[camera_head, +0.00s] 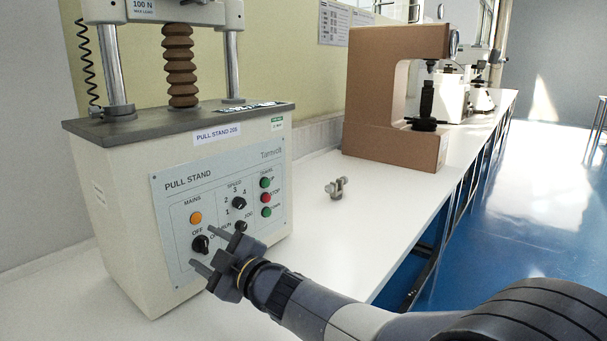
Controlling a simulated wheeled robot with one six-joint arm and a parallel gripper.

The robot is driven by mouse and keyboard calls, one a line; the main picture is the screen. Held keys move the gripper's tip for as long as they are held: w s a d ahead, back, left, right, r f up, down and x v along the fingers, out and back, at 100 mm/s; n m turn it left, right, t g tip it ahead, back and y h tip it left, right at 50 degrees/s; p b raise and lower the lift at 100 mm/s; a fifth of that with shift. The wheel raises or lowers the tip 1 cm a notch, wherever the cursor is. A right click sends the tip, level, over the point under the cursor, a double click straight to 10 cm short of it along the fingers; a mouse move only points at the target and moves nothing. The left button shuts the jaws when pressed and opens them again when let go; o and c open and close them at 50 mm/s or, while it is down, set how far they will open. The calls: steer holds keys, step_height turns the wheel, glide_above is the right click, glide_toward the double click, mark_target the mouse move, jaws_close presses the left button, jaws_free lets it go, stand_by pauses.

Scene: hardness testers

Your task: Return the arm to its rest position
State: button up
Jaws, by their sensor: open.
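My gripper (205,250) is open and empty, with its two fingers apart. It points left at the front panel of the pull stand (110,210), close to the black OFF/ON knob (200,244). I cannot tell whether a fingertip touches the panel or the knob. My arm (330,308) reaches in from the lower right corner, low over the bench. The panel also carries an orange mains lamp (195,218), a black speed knob (239,203), and green and red buttons.
The white bench (330,228) runs away to the right. A small grey metal fitting (337,188) lies on it. Behind stands a brown C-shaped tester (375,110), with white instruments (455,95) farther back. Blue floor (500,220) lies right of the bench edge.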

steer(key=m+p, duration=0.1)
steer(key=m, duration=0.1)
steer(key=m+p, duration=0.4)
steer(key=shift+w+r, duration=0.1)
steer(key=shift+r, duration=0.15)
steer(key=m+p, duration=0.2)
steer(key=shift+d+m+p, duration=0.1)
steer(key=shift+m+p, duration=0.2)
steer(key=shift+m, duration=0.1)
steer(key=shift+d+f, duration=0.15)
steer(key=shift+s+d, duration=0.35)
steer(key=shift+d, duration=0.15)
